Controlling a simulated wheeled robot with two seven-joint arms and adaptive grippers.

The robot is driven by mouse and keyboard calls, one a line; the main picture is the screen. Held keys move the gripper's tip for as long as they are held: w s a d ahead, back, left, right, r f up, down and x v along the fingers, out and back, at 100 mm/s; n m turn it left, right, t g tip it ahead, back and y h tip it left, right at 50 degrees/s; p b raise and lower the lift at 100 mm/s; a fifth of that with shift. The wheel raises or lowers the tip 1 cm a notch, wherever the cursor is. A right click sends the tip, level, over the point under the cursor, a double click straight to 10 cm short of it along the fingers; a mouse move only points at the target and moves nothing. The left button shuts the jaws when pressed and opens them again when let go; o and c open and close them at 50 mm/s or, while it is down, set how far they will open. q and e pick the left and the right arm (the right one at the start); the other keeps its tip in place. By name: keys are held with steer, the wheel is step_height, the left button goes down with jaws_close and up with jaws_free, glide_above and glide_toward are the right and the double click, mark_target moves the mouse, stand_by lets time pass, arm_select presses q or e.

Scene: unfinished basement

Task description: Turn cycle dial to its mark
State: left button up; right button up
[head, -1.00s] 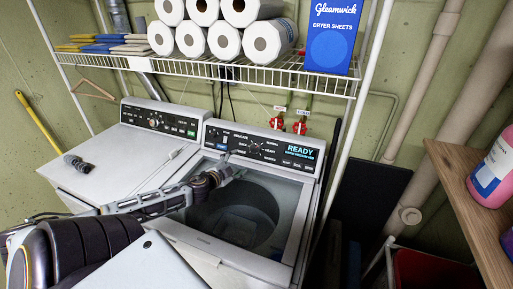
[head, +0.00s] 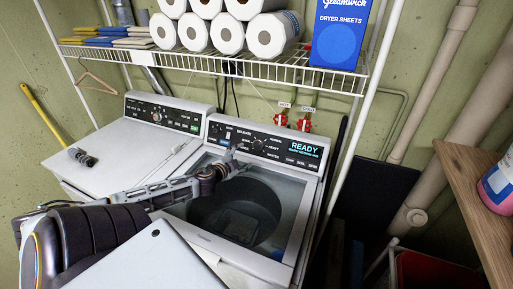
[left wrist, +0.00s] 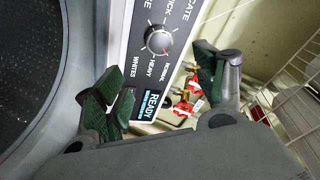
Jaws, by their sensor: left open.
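The cycle dial (head: 257,144) is a small round knob on the black control panel of the right-hand, open-topped washer (head: 299,195). In the left wrist view the silver dial (left wrist: 159,41) is ringed by cycle words, including NORMAL, HEAVY and WHITES. I cannot make out clearly where its pointer or the mark is. A lit screen (head: 307,148) reads READY. My left gripper (head: 232,160) is in front of the panel, left of and below the dial. In the left wrist view its green-padded fingers (left wrist: 158,88) are spread and empty, with the dial beyond them, apart from them. My right gripper is out of view.
A second white machine (head: 124,155) stands to the left with a dark object (head: 80,156) on its lid. A wire shelf (head: 220,67) with paper rolls hangs above the panel. Red valves (head: 303,124) are on the wall behind. A wooden shelf (head: 470,205) juts in at right.

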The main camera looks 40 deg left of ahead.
mark_target(258, 145)
arm_select(q)
steer(key=shift+p+x, duration=0.3)
steer(key=shift+x, duration=6.35)
steer(key=shift+c, duration=0.2)
steer(key=c, duration=1)
